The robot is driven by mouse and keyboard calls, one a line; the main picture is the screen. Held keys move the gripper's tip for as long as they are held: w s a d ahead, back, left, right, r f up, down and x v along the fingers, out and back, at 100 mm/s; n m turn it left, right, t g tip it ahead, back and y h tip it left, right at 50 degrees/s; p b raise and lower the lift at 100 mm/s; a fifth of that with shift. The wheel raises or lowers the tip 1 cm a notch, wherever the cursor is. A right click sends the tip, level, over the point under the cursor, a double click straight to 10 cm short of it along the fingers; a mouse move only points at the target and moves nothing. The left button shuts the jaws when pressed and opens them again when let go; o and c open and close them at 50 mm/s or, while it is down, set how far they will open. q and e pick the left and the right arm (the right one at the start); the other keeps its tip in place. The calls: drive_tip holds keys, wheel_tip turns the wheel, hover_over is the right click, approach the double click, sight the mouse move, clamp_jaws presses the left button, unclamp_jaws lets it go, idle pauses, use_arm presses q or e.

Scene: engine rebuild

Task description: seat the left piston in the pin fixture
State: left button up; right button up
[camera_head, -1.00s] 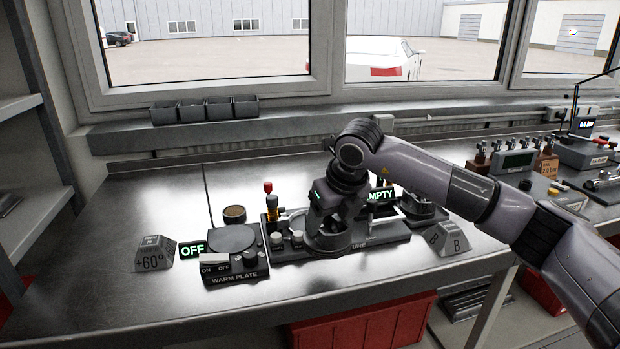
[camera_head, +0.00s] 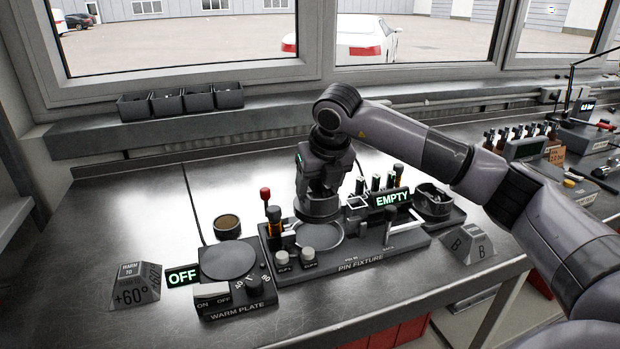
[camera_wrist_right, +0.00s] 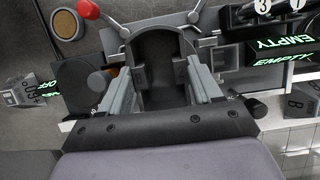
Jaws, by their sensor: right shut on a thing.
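The pin fixture (camera_head: 398,249) is a dark base on the bench with a shallow round seat (camera_head: 319,238) and a lit EMPTY sign (camera_head: 392,198). My right gripper (camera_head: 320,190) points down over it and is shut on a dark round piston (camera_head: 318,209). The piston is upright and appears a little above and behind the seat; the exact gap is hard to judge. In the right wrist view the piston (camera_wrist_right: 163,60) is a dark cylinder between the grey fingers of the gripper (camera_wrist_right: 165,85). My left gripper is not in view.
A warm plate (camera_head: 228,262) with a lit OFF sign (camera_head: 183,275) stands left of the fixture. A red-topped post (camera_head: 265,194) rises beside the seat. Label B block (camera_head: 468,243) stands at the right. The bench left of the plate is mostly clear.

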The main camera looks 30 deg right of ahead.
drive_tip(key=shift+s+f+b, duration=0.15)
drive_tip(key=shift+f+b, duration=0.3)
drive_tip(key=shift+f, duration=0.15)
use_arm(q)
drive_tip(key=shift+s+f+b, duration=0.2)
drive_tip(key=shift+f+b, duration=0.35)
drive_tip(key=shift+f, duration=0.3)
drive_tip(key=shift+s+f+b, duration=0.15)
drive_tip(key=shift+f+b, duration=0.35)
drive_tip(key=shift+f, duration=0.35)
use_arm(e)
drive_tip(key=shift+f, duration=1.7)
use_arm(q)
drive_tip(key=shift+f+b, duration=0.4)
drive_tip(key=shift+b, duration=0.05)
use_arm(e)
drive_tip(key=shift+f, duration=0.25)
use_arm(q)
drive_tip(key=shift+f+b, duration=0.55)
use_arm(e)
drive_tip(key=shift+f, duration=0.7)
drive_tip(key=o, duration=1.5)
drive_tip(key=shift+c, duration=0.2)
drive_tip(key=shift+o, duration=0.7)
drive_tip(key=shift+f, duration=0.1)
